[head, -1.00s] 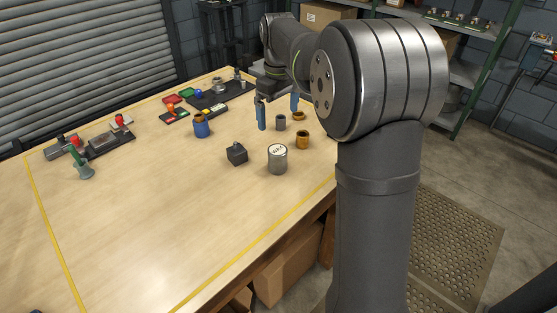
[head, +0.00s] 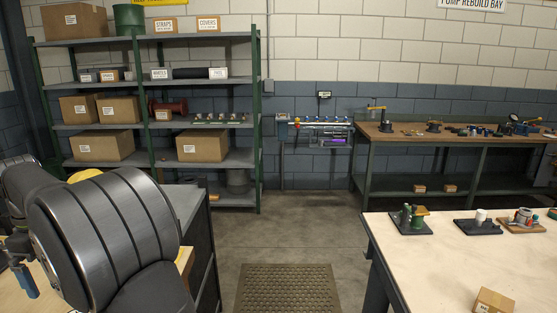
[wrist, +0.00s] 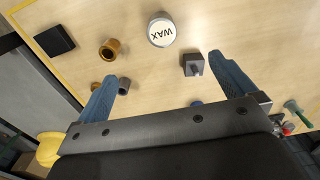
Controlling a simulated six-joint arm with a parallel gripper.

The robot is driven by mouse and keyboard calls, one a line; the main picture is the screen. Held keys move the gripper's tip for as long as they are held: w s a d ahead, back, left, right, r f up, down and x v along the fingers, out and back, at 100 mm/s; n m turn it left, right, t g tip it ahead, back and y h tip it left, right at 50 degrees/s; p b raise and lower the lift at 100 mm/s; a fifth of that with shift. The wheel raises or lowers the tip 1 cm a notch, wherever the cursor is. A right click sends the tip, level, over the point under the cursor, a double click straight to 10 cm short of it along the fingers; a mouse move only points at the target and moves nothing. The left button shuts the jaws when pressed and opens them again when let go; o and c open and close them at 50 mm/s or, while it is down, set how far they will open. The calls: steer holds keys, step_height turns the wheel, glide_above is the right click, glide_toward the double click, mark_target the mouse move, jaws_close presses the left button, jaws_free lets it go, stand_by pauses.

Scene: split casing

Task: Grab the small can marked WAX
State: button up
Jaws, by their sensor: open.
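The small can marked WAX (wrist: 161,30) shows in the wrist view near the top middle, its pale round lid facing me with the lettering upside down. It stands on the wooden bench top. My gripper (wrist: 163,68) is open with its blue fingers wide apart. The can lies beyond the fingertips, roughly centred between them, with nothing held. In the head view only a blue finger (head: 24,280) of my gripper shows at the left edge, and the can is out of that picture.
In the wrist view a dark block with a stem (wrist: 193,65) lies near the right finger. A bronze bushing (wrist: 109,49) and a grey cylinder (wrist: 124,86) are near the left finger. A black box (wrist: 54,41) is farther left. The head view shows shelving (head: 150,127) and another bench (head: 460,265).

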steer(key=shift+c, duration=0.2)
steer(key=c, duration=0.4)
step_height(320, 180, down, 20)
steer(key=shift+s+a+r+n, duration=0.1)
steer(key=shift+s+n, duration=0.05)
steer(key=shift+n, duration=0.95)
